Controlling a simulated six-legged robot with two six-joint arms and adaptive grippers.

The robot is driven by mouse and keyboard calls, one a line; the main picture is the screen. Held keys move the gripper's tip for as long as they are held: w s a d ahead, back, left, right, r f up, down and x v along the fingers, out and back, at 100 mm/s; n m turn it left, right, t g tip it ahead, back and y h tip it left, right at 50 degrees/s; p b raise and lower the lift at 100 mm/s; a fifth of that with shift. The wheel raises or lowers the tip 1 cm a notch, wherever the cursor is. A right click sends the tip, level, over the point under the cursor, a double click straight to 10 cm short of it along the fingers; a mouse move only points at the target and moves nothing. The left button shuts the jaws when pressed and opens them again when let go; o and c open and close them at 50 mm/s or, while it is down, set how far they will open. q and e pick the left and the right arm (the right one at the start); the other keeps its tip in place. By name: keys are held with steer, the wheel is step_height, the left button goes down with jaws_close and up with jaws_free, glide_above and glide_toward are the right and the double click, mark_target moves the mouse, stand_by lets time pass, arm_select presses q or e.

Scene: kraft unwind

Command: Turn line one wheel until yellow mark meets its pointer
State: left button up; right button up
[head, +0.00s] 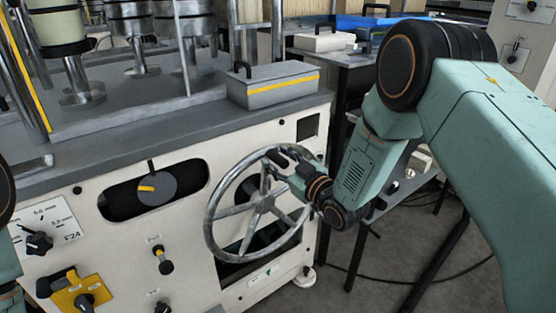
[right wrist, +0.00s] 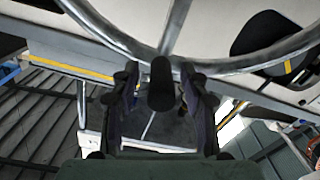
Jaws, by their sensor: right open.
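The spoked grey hand wheel (head: 213,213) stands on the front of the cream machine. A dark grey dial (head: 160,187) in a black slot left of it bears a yellow mark (head: 146,188) on its left side. A thin black pointer (head: 151,166) stands at the dial's top, apart from the mark. My right gripper (head: 277,163) is at the wheel's upper right rim. In the right wrist view the wheel's black handle (right wrist: 161,86) lies between its open fingers (right wrist: 162,102). Contact cannot be told. My left gripper is out of view.
A grey box with a yellow stripe (head: 273,87) sits on the ledge above the wheel. Selector knobs (head: 39,242) and a yellow switch plate (head: 83,293) are at lower left. A dark table (head: 345,58) stands behind my right arm. Cables cross the floor at right.

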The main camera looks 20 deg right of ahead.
steer(key=shift+w+a+r, duration=0.25)
steer(key=shift+a, duration=0.2)
steer(key=shift+w+d+f, duration=0.15)
steer(key=shift+d, duration=0.15)
steer(key=shift+c, duration=0.9)
steer(key=shift+a, duration=0.2)
steer(key=c, duration=0.5)
steer(key=shift+d, duration=0.1)
jaws_close()
